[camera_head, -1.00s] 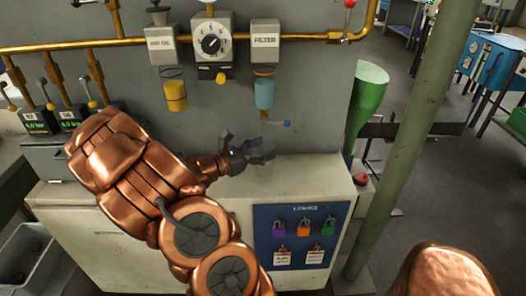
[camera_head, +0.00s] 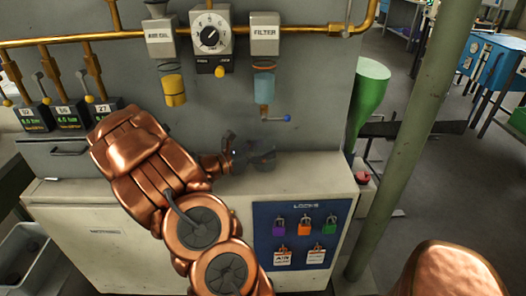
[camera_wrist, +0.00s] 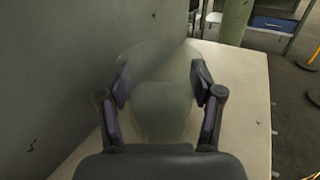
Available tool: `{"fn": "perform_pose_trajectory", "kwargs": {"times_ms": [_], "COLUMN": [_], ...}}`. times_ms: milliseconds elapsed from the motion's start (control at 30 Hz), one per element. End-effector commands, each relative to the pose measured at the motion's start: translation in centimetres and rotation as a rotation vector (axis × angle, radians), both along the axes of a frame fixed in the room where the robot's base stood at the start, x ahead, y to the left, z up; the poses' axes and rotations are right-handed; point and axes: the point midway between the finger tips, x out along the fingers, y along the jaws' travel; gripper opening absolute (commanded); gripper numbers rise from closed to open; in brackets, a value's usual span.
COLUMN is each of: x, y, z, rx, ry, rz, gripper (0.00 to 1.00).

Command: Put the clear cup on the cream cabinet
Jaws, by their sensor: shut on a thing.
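The clear cup (camera_wrist: 162,108) shows in the wrist view as a faint, see-through shape between the two fingers. My gripper (camera_wrist: 160,90) is shut on it, one finger on each side. In the head view my gripper (camera_head: 264,157) is over the back of the cream cabinet's top, close to the grey wall. The cup is hard to make out there. The cream cabinet (camera_head: 312,178) has a pale, flat top, which also shows under the cup in the wrist view (camera_wrist: 245,120). I cannot tell whether the cup touches the top.
A grey panel (camera_head: 320,100) rises behind the cabinet, with a filter (camera_head: 264,80) and a blue-tipped valve lever (camera_head: 286,118) above my gripper. A green post (camera_head: 400,140) and a green funnel (camera_head: 370,95) stand to the right. The cabinet top right of my gripper is clear.

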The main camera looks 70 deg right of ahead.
Motion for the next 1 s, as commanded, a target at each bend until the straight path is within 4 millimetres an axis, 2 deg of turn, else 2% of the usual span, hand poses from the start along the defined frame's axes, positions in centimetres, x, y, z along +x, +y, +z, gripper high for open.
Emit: {"fn": "perform_pose_trajectory", "kwargs": {"times_ms": [167, 200, 433, 833, 1000], "x": [0.0, 0.0, 0.0, 0.0, 1.1], "y": [0.0, 0.0, 0.0, 0.0, 1.3], "z": [-0.3, -0.4, -0.3, 0.1, 0.0], "rx": [0.000, 0.000, 0.000, 0.000, 0.001], "ry": [0.000, 0.000, 0.000, -0.001, -0.001], "rz": [0.000, 0.000, 0.000, 0.000, 0.003], "gripper": [0.31, 0.67, 0.91, 0.91, 0.91]}}
